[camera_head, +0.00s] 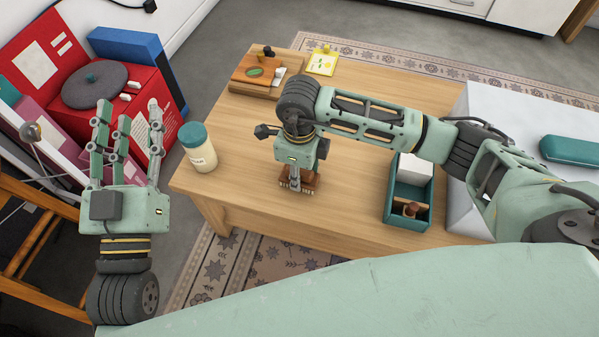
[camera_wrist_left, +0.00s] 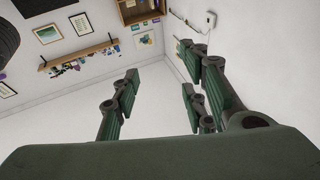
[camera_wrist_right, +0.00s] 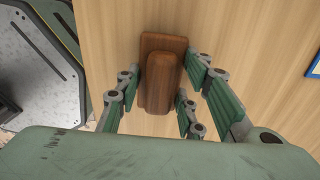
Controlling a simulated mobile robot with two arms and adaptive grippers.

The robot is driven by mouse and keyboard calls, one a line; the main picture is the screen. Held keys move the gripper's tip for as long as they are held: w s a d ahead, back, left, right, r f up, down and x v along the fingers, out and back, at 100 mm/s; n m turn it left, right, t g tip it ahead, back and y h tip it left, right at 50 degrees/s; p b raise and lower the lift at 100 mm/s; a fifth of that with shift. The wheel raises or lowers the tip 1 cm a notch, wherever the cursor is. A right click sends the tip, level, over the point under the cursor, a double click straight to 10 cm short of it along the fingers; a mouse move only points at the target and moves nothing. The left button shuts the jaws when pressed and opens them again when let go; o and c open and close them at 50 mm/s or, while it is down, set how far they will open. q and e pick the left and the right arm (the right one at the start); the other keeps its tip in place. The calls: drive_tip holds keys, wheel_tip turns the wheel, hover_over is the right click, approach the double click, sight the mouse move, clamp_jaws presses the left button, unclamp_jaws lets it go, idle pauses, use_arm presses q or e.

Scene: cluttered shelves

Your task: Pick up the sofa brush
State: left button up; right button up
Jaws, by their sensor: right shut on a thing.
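The sofa brush (camera_wrist_right: 165,75) is a brown wooden block with a raised handle, seen from above in the right wrist view. In the head view, its brown body (camera_head: 310,180) and pale bristles show at the table, partly hidden by my right gripper (camera_head: 297,180). The right gripper points down, with its fingers closed around the brush; in the wrist view its fingers (camera_wrist_right: 160,100) sit on both sides of the handle. I cannot tell whether the bristles touch the table. My left gripper (camera_head: 127,115) is raised left of the table, fingers spread, open and empty.
The wooden table (camera_head: 340,205) holds a lidded jar (camera_head: 200,155) at left, a teal caddy (camera_head: 398,215) at right, and a wooden box (camera_head: 257,75) and yellow card (camera_head: 322,62) at the back. A red box (camera_head: 70,60) stands left. The table's middle is mostly clear.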

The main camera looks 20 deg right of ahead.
drive_tip(key=r, duration=0.1)
drive_tip(key=r+p, duration=0.1)
drive_tip(key=r, duration=0.2)
drive_tip(key=shift+d+r+p, duration=0.3)
drive_tip(key=shift+d+p, duration=0.05)
drive_tip(key=shift+d, duration=0.05)
use_arm(q)
drive_tip(key=s+a+f+g+y+p, duration=0.1)
drive_tip(key=s+f+g, duration=0.1)
drive_tip(key=f+g, duration=0.3)
drive_tip(key=s+a+f+g+y+p, duration=0.1)
drive_tip(key=f+g, duration=0.4)
drive_tip(key=f, duration=0.7)
drive_tip(key=shift+s+a+f+y, duration=0.3)
drive_tip(key=shift+s+a+y, duration=0.2)
drive_tip(key=shift+s+a, duration=0.2)
use_arm(e)
drive_tip(key=s+d+r, duration=0.3)
drive_tip(key=d+r, duration=0.3)
drive_tip(key=d, duration=0.4)
drive_tip(key=shift+s+d, duration=0.15)
drive_tip(key=shift+d, duration=0.05)
use_arm(q)
drive_tip(key=shift+w, duration=0.1)
use_arm(e)
drive_tip(key=shift+r, duration=0.1)
drive_tip(key=o, duration=0.6)
drive_tip(key=c, duration=0.6)
